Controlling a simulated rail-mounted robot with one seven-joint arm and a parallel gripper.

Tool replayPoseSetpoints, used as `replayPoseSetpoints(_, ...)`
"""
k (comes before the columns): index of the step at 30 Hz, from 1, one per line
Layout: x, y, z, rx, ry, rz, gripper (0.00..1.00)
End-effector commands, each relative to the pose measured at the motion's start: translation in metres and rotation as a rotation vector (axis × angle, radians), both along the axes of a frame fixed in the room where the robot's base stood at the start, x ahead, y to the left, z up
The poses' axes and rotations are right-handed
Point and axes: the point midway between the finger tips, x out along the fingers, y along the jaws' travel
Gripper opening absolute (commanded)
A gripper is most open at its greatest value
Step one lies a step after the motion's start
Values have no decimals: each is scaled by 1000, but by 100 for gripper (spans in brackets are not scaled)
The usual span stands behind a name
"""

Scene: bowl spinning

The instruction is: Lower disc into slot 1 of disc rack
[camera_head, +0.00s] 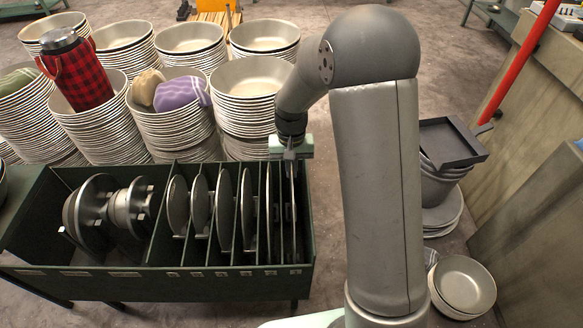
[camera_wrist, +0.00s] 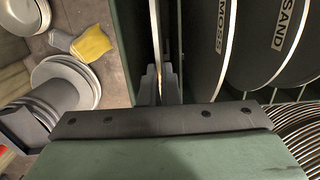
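The dark green disc rack (camera_head: 150,283) stands at lower left in the head view, with upright discs between its dividers. My gripper (camera_head: 290,160) is over the rack's right end, pointing down. In the wrist view its two fingers (camera_wrist: 158,85) are close together on the thin edge of a disc (camera_wrist: 155,40). That disc hangs upright, seen nearly edge-on, in the narrow gap beside a green rack wall. It shows as a thin line in the head view (camera_head: 292,200). Its lower edge is hidden, so I cannot tell whether it touches the rack floor. The slot labels are too small to read.
Discs marked MOSS (camera_wrist: 208,45) and SAND (camera_wrist: 275,40) stand beside the held disc in the wrist view. Stacks of bowls (camera_head: 250,95) crowd behind the rack. More bowls (camera_head: 462,285) and a dark tray (camera_head: 452,142) are at right, near a red pole (camera_head: 520,60).

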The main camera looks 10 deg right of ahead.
Motion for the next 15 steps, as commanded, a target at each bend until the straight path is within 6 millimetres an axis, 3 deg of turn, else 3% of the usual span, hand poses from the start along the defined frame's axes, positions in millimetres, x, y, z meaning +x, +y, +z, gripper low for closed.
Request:
replayPoseSetpoints(2,0,0,1,0,-1,0,0)
replayPoseSetpoints(5,0,0,1,0,-1,0,25)
replayPoseSetpoints(6,0,0,1,0,-1,0,28)
replayPoseSetpoints(15,0,0,2,0,0,0,28)
